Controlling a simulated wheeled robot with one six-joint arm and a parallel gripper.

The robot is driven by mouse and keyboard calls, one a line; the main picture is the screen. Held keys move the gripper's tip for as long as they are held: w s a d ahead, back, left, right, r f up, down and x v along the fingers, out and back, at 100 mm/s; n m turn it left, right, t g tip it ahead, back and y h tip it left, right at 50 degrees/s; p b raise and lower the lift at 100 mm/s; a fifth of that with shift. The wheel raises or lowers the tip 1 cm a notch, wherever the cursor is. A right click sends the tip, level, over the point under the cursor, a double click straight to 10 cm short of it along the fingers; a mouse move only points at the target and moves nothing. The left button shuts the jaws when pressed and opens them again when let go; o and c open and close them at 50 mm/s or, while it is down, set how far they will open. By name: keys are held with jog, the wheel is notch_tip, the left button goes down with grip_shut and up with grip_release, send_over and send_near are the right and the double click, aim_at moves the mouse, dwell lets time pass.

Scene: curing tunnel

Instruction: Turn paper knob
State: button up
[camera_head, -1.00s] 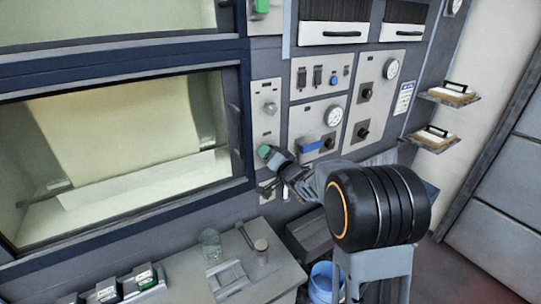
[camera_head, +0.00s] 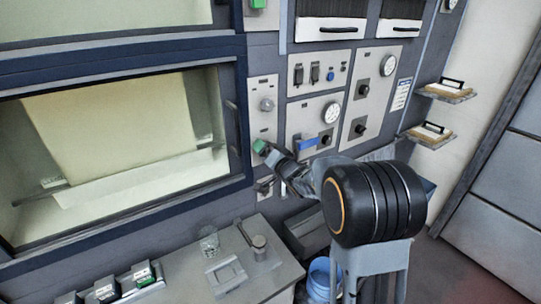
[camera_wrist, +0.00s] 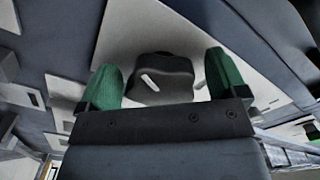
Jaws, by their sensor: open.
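A black knob (camera_wrist: 163,82) with a short white mark sits on a pale plate (camera_wrist: 205,30) in the wrist view. Its mark runs diagonally, from upper left to lower right. My gripper (camera_wrist: 165,75) is open, with one green fingertip on each side of the knob. In the head view my gripper (camera_head: 262,148) is at the lower part of the narrow control plate (camera_head: 262,88), right of the window, and hides the knob there.
A blue lever (camera_head: 308,143) projects just right of my gripper. Black knobs (camera_head: 359,130) and a gauge (camera_head: 331,112) are farther right. Below are a bench with a glass beaker (camera_head: 209,243) and a blue bucket (camera_head: 320,278). Shelves (camera_head: 428,137) project from the right wall.

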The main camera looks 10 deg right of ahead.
jog(key=b+v, duration=0.2)
jog(key=v, duration=1.2)
jog(key=shift+b, duration=0.35)
jog(key=shift+w, duration=0.1)
